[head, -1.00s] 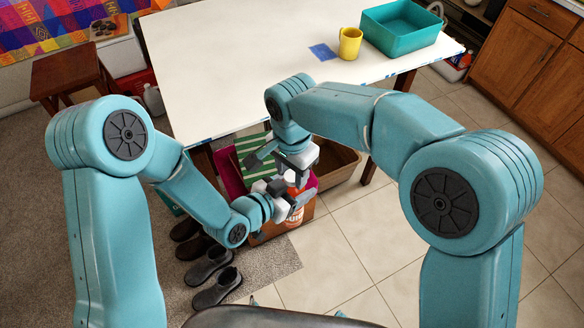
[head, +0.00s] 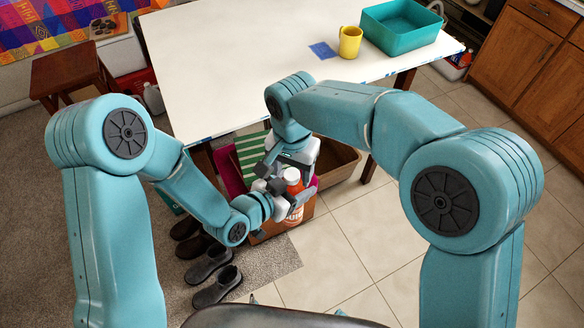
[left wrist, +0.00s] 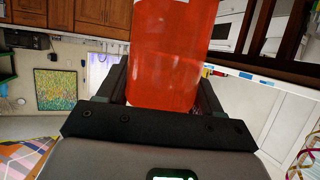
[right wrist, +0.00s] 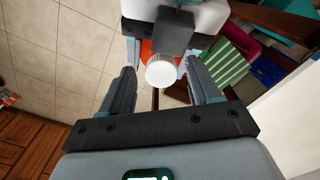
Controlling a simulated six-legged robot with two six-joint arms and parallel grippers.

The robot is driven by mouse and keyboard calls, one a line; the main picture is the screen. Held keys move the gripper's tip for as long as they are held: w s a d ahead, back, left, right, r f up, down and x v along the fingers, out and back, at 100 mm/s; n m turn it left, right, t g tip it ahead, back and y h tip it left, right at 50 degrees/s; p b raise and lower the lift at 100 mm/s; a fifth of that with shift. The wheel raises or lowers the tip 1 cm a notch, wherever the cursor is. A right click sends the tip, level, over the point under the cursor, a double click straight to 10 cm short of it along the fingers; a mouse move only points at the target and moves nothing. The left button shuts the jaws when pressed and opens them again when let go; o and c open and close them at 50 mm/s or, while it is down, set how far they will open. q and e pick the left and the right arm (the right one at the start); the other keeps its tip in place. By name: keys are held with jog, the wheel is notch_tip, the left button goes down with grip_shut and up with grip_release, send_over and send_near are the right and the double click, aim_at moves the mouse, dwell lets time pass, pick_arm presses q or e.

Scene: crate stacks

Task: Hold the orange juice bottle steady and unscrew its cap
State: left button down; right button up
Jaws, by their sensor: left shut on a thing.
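The orange juice bottle (head: 295,184) stands upright in my left gripper (head: 284,191), which is shut on its sides; its orange body also fills the middle of the left wrist view (left wrist: 172,55). Its white cap (right wrist: 161,70) shows in the right wrist view, seen end-on. My right gripper (right wrist: 160,85) is open, with its two fingers apart on either side of the cap in that view. I see no contact between the fingers and the cap. In the head view the right gripper (head: 277,170) is close by the bottle's top and partly hides it.
A white table (head: 250,60) stands behind, with a yellow mug (head: 349,43), a blue patch (head: 322,51) and a teal bin (head: 400,42) on it. Below are a brown crate (head: 345,163), an orange-printed box (head: 270,233) and several dark shoes (head: 215,288). Tiled floor at right is clear.

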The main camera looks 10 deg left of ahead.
jog(key=shift+r, duration=2.4)
jog(key=shift+c, duration=0.2)
notch_tip(320, 180, up, 3)
jog(key=m, duration=0.3)
jog(key=shift+f, duration=0.15)
notch_tip(320, 180, down, 8)
jog(key=shift+r, duration=0.25)
grip_shut()
jog(key=n, duration=0.3)
jog(key=shift+o, duration=0.2)
grip_release()
